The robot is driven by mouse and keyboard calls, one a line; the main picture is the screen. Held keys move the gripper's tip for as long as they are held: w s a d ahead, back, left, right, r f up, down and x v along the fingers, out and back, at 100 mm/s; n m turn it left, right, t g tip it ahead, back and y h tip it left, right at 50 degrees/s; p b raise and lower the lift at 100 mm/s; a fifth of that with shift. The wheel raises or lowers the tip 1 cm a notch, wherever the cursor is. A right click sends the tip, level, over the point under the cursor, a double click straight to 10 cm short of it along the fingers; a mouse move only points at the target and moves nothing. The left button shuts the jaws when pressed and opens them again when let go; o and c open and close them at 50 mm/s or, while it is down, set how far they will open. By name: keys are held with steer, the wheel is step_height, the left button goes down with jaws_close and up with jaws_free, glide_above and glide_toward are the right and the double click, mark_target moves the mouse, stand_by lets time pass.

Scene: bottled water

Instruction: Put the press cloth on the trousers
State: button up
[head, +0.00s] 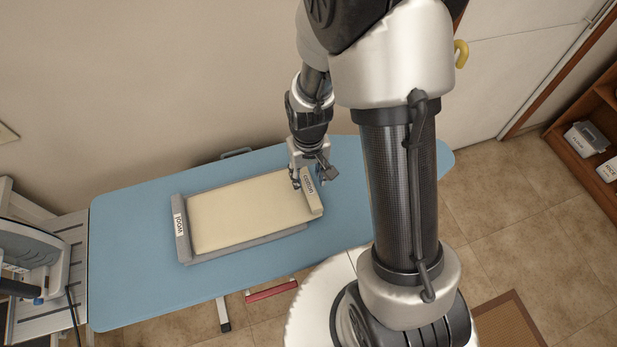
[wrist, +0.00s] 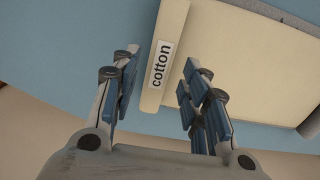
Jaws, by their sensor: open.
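The press cloth (head: 250,210) is a cream rectangle with a raised cream bar marked "cotton" (head: 313,200) along its right end. It lies flat over grey folded trousers (head: 181,240), whose grey bar marked "wool" shows at the left end; grey edges also show along the long sides. My gripper (head: 308,180) is at the far end of the cotton bar. In the wrist view my open gripper (wrist: 160,65) has one finger on each side of the bar's end (wrist: 154,98), with gaps on both sides. The cloth (wrist: 240,60) fills the right of that view.
The blue ironing board (head: 135,280) has bare room left of the trousers. An iron (head: 30,245) stands on a rest at the board's left end. A wall runs close behind the board.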

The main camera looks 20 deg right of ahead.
steer(key=s+r+t+p, duration=0.2)
steer(key=s+r+p, duration=0.15)
steer(key=r, duration=1.75)
steer(key=s+r+t, duration=0.2)
steer(key=s+r, duration=0.7)
steer(key=s, duration=0.2)
steer(key=shift+s+r+t+b, duration=0.15)
steer(key=shift+s+t+b, duration=0.15)
steer(key=shift+o, duration=0.5)
